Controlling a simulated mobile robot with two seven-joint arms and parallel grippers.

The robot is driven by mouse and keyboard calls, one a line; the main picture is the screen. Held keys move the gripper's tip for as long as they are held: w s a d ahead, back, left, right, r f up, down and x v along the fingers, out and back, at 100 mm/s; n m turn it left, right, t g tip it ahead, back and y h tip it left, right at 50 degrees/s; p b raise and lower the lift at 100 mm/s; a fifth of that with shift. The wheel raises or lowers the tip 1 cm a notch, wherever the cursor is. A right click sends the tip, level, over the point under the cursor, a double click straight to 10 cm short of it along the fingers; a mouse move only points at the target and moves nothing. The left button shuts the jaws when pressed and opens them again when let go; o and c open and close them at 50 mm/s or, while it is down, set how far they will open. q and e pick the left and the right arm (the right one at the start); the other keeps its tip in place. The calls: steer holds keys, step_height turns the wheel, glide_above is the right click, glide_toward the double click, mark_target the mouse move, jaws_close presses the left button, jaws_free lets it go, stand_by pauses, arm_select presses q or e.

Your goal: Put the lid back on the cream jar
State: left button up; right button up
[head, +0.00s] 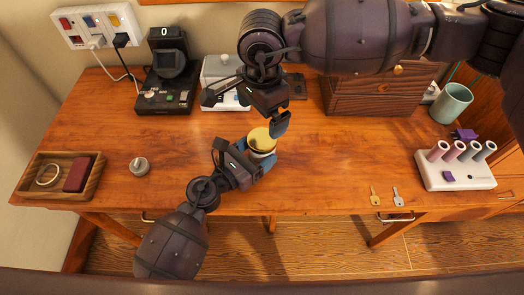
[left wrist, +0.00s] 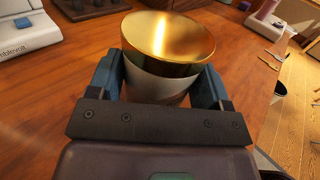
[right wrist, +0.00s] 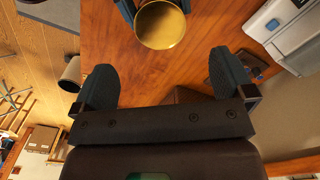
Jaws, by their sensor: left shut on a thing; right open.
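The cream jar (left wrist: 155,88) is a white round jar standing on the desk, held between the blue fingers of my left gripper (head: 248,155). In the left wrist view, the gripper (left wrist: 158,85) has one finger on each side of the jar. The gold lid (left wrist: 168,38) is on top of the jar and looks a little tilted; I cannot tell whether it is fully seated. The lid also shows in the head view (head: 262,137) and the right wrist view (right wrist: 160,25). My right gripper (right wrist: 164,75) is open and empty, above and apart from the lid.
Behind are a black device (head: 165,75), a white label device (head: 222,72) and a wooden chest (head: 372,95). A wooden tray (head: 60,178) and a small grey knob (head: 139,166) are left. Keys (head: 397,197), a white spool stand (head: 455,177) and a cup (head: 451,103) are right.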

steer(key=shift+r, duration=2)
arm_select(q)
steer(key=o, duration=1.8)
steer(key=shift+c, duration=0.2)
steer(key=v, duration=0.9)
steer(key=shift+s+a+f+b, duration=0.1)
steer(key=shift+s+a+b, duration=0.1)
steer(key=shift+b, duration=0.2)
steer(key=shift+s+a, duration=0.4)
steer(key=shift+a, duration=0.05)
arm_select(e)
steer(key=shift+f, duration=1.05)
